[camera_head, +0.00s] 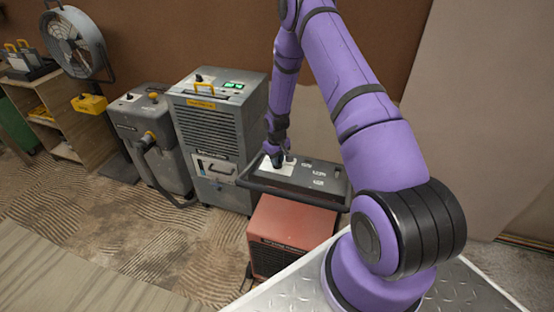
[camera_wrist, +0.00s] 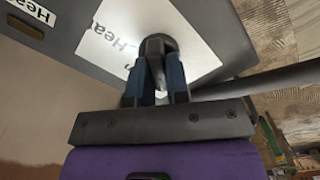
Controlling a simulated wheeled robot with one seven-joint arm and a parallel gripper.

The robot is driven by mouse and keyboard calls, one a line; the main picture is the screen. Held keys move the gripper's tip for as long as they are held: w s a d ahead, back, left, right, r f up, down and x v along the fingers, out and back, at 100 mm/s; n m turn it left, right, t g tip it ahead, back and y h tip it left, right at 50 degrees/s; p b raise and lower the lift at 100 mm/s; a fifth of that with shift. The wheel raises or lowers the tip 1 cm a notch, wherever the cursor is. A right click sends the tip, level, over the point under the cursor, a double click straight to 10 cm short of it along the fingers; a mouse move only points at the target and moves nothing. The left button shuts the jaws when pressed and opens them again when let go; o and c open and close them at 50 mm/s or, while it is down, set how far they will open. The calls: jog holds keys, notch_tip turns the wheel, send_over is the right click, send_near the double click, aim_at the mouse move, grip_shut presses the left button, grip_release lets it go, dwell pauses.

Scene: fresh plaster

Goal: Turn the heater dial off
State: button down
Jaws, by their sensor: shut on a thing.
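The heater (camera_head: 290,236) is a red-orange box with a dark control panel (camera_head: 320,180) on top, standing in the middle of the head view. White labels lie on the panel, and one label reading "Heat" (camera_wrist: 100,43) shows in the wrist view. My gripper (camera_head: 276,160) reaches down to the left part of the panel. In the wrist view my gripper (camera_wrist: 157,80) has its two blue-lined fingers closed on the dark dial (camera_wrist: 157,46), which sits on the white label. The fingers hide much of the dial, so I cannot read its setting.
A dark handle bar (camera_head: 285,192) runs along the panel's front edge, close to my gripper. A grey dehumidifier (camera_head: 215,135) stands just left of the heater. A grey vacuum-like unit (camera_head: 150,135) with a hose and a drum fan (camera_head: 75,42) are farther left.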

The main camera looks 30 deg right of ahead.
jog(key=shift+n, duration=0.6)
jog(key=c, duration=1.1)
grip_release()
notch_tip(320, 180, up, 11)
jog(key=shift+f, duration=0.1)
